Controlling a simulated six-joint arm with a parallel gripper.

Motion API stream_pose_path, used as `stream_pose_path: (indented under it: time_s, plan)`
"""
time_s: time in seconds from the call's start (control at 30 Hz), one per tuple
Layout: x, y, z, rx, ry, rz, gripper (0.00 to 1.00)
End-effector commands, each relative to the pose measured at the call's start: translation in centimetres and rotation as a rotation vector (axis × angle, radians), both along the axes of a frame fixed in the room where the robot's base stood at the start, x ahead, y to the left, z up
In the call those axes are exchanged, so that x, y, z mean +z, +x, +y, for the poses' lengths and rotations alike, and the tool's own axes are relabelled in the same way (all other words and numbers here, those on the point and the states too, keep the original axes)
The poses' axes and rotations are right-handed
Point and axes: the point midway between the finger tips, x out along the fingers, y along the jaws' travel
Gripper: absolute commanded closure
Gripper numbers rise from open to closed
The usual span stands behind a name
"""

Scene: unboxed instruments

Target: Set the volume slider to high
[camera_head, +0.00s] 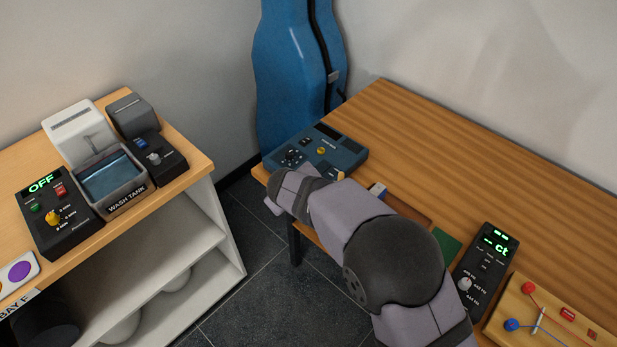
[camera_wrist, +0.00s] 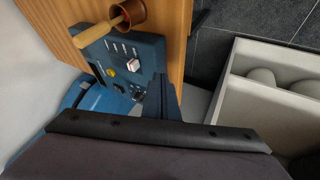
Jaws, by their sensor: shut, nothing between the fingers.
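A blue device (camera_head: 338,155) sits at the near left corner of the wooden table; my wrist covers part of its front in the head view. It also shows in the wrist view (camera_wrist: 147,50), with a white-topped control (camera_wrist: 133,65) beside a row of short marks, and a yellow knob (camera_wrist: 111,72). I cannot read its labels or tell which control is the volume slider. My gripper (camera_wrist: 164,88) is shut and empty, close to the device's edge in the wrist view. I cannot tell whether it touches. Its fingertips are not clear in the head view.
A black tuner-like box (camera_head: 486,265) and a wooden board (camera_head: 545,318) with coloured knobs lie at right. A blue instrument case (camera_head: 290,70) stands behind.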

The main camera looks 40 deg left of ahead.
Motion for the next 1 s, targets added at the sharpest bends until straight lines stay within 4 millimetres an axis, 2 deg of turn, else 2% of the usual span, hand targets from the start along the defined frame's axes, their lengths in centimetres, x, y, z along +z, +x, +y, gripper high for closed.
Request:
stream_pose_path:
  time_s: [0.1, 0.17, 0.4, 1.0]
  plan:
    - [-1.3, 0.8, 0.5, -0.001, -0.003, 0.001, 1.00]
    - [-0.7, 1.9, 0.5, -0.005, 0.000, 0.000, 1.00]
    - [-0.9, 4.1, 0.5, -0.002, 0.000, 0.000, 1.00]
    - [-1.1, 5.0, 0.5, -0.001, 0.000, -0.001, 1.00]
